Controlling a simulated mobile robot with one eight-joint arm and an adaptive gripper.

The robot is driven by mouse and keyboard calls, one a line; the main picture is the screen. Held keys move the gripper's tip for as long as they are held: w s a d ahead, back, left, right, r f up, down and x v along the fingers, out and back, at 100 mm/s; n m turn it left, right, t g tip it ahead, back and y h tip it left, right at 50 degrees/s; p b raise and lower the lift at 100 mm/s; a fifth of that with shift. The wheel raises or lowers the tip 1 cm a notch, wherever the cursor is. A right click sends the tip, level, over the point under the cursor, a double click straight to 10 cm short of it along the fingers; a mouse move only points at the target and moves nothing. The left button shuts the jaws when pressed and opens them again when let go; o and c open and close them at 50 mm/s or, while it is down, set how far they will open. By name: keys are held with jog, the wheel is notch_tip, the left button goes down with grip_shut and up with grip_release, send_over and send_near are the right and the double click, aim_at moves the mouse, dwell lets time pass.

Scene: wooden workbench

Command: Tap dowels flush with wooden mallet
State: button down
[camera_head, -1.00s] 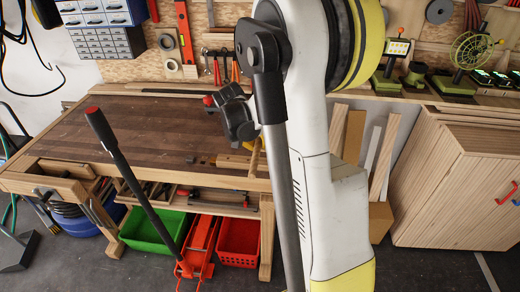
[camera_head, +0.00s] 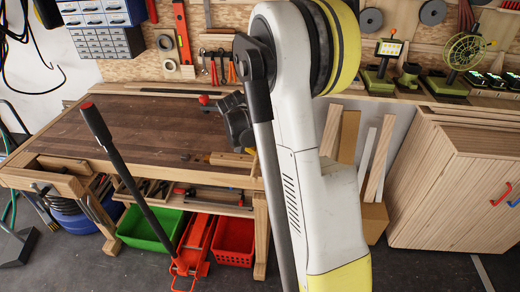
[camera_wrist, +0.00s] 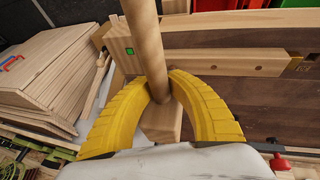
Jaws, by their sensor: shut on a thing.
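In the wrist view, my gripper (camera_wrist: 168,92) has its two yellow fingers closed around a round wooden shaft (camera_wrist: 147,40), seemingly the mallet's handle. A wooden block (camera_wrist: 160,122) shows between the fingers; whether it belongs to the mallet is unclear. A pale wooden board (camera_wrist: 225,62) with small round spots, either holes or dowel ends, lies beside the shaft on the bench. The board also shows in the head view (camera_head: 232,159), partly behind my arm. Contact between mallet and board cannot be told. The fingers are hidden in the head view.
The dark-topped workbench (camera_head: 130,125) is mostly clear at left. A red knob (camera_head: 204,100) stands near its back edge. A black-handled lever (camera_head: 125,160) rises in front. Green (camera_head: 150,228) and red (camera_head: 234,238) crates sit below. A wooden cabinet (camera_head: 450,195) stands at right.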

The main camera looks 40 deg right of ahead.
notch_tip(320, 180, down, 5)
jog(key=b, duration=0.4)
jog(key=shift+f, duration=0.1)
jog(key=shift+r+p, duration=1.4)
jog(key=shift+r, duration=0.9)
notch_tip(320, 180, down, 6)
jog(key=b, duration=0.5)
jog(key=shift+f, duration=0.1)
jog(key=shift+r, duration=0.2)
notch_tip(320, 180, up, 4)
jog(key=p, duration=0.3)
